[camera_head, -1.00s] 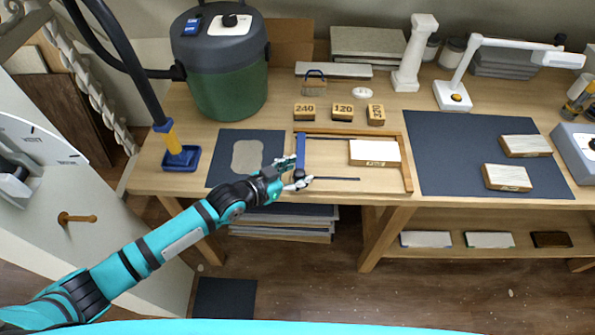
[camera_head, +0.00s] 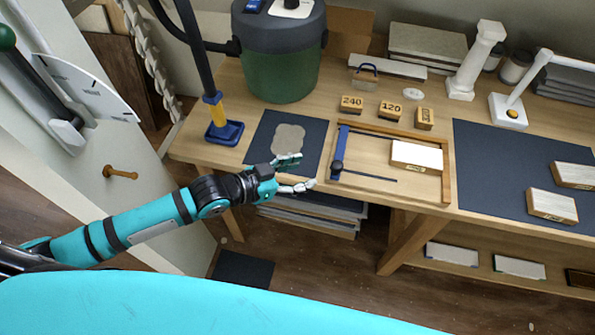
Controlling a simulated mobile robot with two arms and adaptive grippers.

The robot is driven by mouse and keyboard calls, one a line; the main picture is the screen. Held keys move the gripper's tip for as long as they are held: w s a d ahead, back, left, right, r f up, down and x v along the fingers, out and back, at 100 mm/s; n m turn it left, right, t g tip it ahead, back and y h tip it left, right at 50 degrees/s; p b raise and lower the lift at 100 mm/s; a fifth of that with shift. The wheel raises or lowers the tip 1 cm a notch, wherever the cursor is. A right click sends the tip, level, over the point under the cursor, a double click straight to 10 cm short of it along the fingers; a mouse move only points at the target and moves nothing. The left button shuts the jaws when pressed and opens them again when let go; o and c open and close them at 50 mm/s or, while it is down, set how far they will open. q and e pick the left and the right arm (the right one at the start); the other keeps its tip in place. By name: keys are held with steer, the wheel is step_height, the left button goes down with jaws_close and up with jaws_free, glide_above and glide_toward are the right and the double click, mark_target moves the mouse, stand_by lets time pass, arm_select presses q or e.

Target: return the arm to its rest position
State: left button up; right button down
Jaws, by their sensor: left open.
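My left arm, teal and black, comes in from the left in the head view. The fingers are spread apart, one over the mat's near edge and one lower, by the bench edge. The blue clamp (camera_head: 339,150) in the wooden tray (camera_head: 448,165) is to the right of the fingers, apart from them. My right gripper is not in view.
The tray holds a white-topped block (camera_head: 416,157). Numbered blocks (camera_head: 390,110) stand behind it. A green vacuum canister (camera_head: 281,72) and its blue-footed nozzle (camera_head: 224,131) stand at the back left. A large dark mat (camera_head: 500,180) with blocks lies right. Below are stacked sheets (camera_head: 310,215).

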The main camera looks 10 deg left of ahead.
arm_select(q)
steer(key=shift+s+a+r, duration=0.1)
steer(key=shift+a, duration=0.05)
stand_by(0.4)
steer(key=s+a+f+n+g+y, duration=0.25)
steer(key=s+a+n+y, duration=0.2)
steer(key=s, duration=0.55)
steer(key=s+a+f+n+g+y, duration=0.2)
steer(key=s+a+n+g+y, duration=0.25)
steer(key=s, duration=0.55)
step_height(320, 180, down, 29)
steer(key=s+a+m+b, duration=0.1)
steer(key=s+m, duration=0.1)
steer(key=s+a+f+g+b, duration=0.1)
steer(key=s+a+f, duration=0.2)
steer(key=s+f, duration=1.2)
steer(key=shift+s, duration=0.3)
